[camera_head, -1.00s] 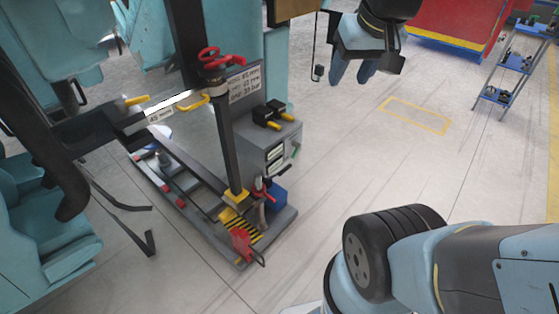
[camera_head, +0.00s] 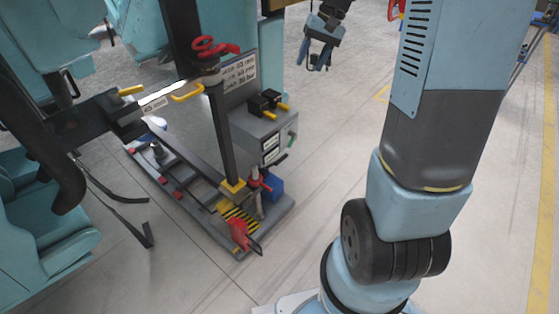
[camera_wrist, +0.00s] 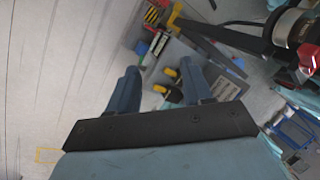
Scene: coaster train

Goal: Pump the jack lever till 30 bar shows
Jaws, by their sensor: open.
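My gripper (camera_head: 315,60) hangs open and empty in the upper middle of the head view, right of the dark post (camera_head: 220,145) and above the floor. Its two blue fingers are apart in the wrist view (camera_wrist: 160,80). A grey box (camera_head: 268,138) with white readout panels stands on the base; the readings are too small to tell. A red-handled part (camera_head: 258,182) stands below the box, by the post's foot. I cannot tell which of these is the jack lever. The gripper touches none of them.
A sign (camera_head: 240,72) hangs behind. A blue block (camera_head: 275,188) and a red part (camera_head: 240,235) lie on the low base. Teal seats (camera_head: 50,240) stand left. Floor right of the base is clear.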

